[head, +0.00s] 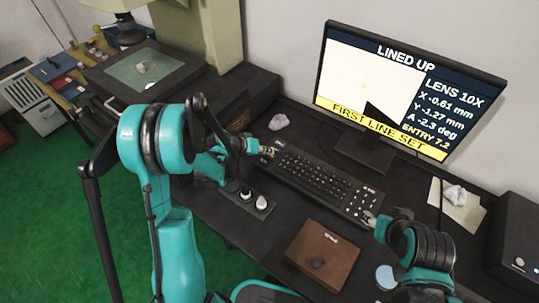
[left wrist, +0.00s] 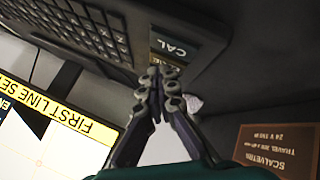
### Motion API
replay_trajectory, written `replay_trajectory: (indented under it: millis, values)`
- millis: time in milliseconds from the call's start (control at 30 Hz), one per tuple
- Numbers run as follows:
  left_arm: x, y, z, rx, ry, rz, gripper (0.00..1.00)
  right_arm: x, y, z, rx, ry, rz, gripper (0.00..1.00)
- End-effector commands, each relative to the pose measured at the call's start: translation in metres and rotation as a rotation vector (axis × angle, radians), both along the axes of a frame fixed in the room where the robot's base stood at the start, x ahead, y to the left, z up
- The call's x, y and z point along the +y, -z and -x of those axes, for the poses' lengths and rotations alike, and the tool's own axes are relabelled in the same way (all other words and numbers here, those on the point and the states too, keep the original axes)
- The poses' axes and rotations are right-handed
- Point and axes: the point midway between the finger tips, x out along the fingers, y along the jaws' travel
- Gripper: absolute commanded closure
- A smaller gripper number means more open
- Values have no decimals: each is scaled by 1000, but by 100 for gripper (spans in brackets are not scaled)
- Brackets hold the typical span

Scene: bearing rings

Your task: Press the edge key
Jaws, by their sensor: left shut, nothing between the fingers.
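A black keyboard (head: 315,180) lies on the dark bench below a monitor (head: 405,85). The monitor reads "LINED UP" and "FIRST LINE SET". My left gripper (head: 268,152) is at the keyboard's left end, shut and empty. In the left wrist view its fingertips (left wrist: 160,72) are together, right at a key block with a CAL key (left wrist: 172,47). They partly cover a yellowish key label beside it, so I cannot read it fully or tell whether they touch. No edge label is readable. My right gripper (head: 370,218) is at the keyboard's right end; its fingers are too small to judge.
Knobs (head: 254,198) stand in front of the keyboard. A brown box (head: 322,255) and a pale blue disc (head: 386,277) lie at the front. A microscope stage (head: 140,70) is at the back left.

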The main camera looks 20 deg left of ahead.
Motion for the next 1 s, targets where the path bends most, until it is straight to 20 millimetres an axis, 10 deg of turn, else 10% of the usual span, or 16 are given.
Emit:
replay_trajectory:
  millis: [1000]
  values:
    - [0, -51, 0, 0, 0, 0, 100, 0, -35, 0, 0, 0, 0, 53]
